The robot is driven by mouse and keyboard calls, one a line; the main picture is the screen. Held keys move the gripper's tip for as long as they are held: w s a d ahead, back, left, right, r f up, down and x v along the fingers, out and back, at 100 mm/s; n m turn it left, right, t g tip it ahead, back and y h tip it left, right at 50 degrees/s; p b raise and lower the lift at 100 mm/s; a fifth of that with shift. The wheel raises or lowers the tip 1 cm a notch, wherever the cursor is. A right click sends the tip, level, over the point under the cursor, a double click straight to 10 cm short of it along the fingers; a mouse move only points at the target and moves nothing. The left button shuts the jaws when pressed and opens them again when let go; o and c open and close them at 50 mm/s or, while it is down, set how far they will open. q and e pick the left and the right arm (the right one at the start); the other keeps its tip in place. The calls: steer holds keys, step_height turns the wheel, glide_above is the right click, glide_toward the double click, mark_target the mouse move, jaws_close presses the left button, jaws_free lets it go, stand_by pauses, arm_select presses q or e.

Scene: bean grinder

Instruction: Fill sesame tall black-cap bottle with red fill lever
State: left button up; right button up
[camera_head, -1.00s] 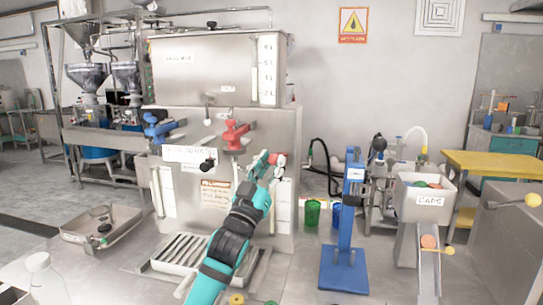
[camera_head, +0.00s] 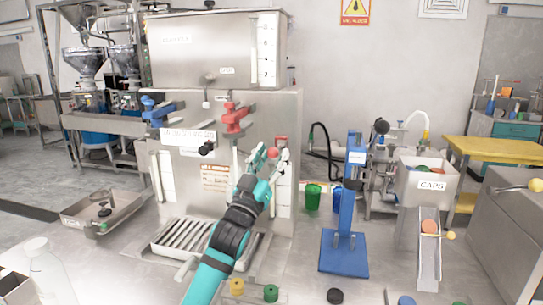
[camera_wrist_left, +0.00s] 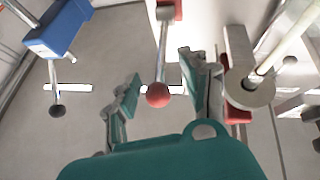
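The red fill valve (camera_head: 235,118) is on the front of the steel dispenser (camera_head: 215,50). My left gripper (camera_head: 268,157) is raised in front of the dispenser, below and right of the red valve. In the wrist view, the left gripper (camera_wrist_left: 160,90) is open. A red ball knob (camera_wrist_left: 157,95) on a metal rod appears between its spread fingers; contact is not evident. A translucent white bottle (camera_head: 45,275) stands at the lower left, partly cut off. A black cap (camera_head: 334,296) lies on the table. My right gripper is out of view.
A blue valve (camera_head: 157,110) sits left of the red one, with a slatted drip tray (camera_head: 185,240) below. A blue press stand (camera_head: 345,250), green cup (camera_head: 312,197) and CAPS bin (camera_head: 428,178) are to the right. Yellow (camera_head: 236,287) and green (camera_head: 271,293) caps lie in front.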

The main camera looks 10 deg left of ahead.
arm_select(q)
steer(key=shift+r, duration=0.15)
steer(key=shift+s+r, duration=0.2)
steer(key=shift+s, duration=0.1)
steer(key=v, duration=1.2)
steer(key=shift+w+f, duration=0.1)
